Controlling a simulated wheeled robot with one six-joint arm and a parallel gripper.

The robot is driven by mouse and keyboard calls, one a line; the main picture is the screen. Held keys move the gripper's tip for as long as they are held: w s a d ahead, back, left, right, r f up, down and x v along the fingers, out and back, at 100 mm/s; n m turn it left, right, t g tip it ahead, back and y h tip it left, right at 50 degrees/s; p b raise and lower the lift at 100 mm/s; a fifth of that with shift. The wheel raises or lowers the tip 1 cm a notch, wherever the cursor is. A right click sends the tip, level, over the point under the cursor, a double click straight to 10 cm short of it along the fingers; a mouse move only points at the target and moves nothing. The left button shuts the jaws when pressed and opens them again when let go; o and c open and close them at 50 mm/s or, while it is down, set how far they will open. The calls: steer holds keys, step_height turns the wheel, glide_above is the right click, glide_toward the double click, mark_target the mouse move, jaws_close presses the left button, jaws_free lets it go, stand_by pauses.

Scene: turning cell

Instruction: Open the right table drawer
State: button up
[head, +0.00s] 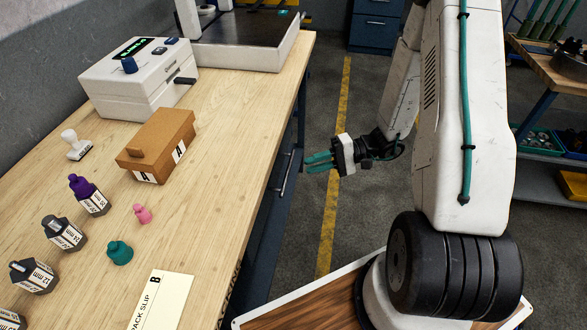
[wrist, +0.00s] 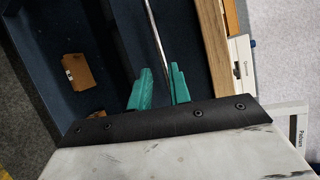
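The blue drawer front (head: 264,215) under the bench top looks flush with the bench side in the head view. Its upright-looking metal bar handle (head: 287,172) also shows in the wrist view (wrist: 153,30). My gripper (head: 307,161) is just right of the handle, with its teal fingers pointing at it. In the wrist view the fingers (wrist: 161,75) are apart and empty, with the bar lined up with the gap between them. In the head view a small space shows between fingertips and handle. I cannot tell which drawer this is from its label.
A brown labelled piece (wrist: 78,72) lies in a dark blue recess.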

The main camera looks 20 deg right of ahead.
mark_target(288, 169)
steer(key=shift+n, duration=0.5)
steer(key=x, duration=0.7)
steer(key=shift+w+a+r, duration=0.1)
steer(key=shift+w+a, duration=0.2)
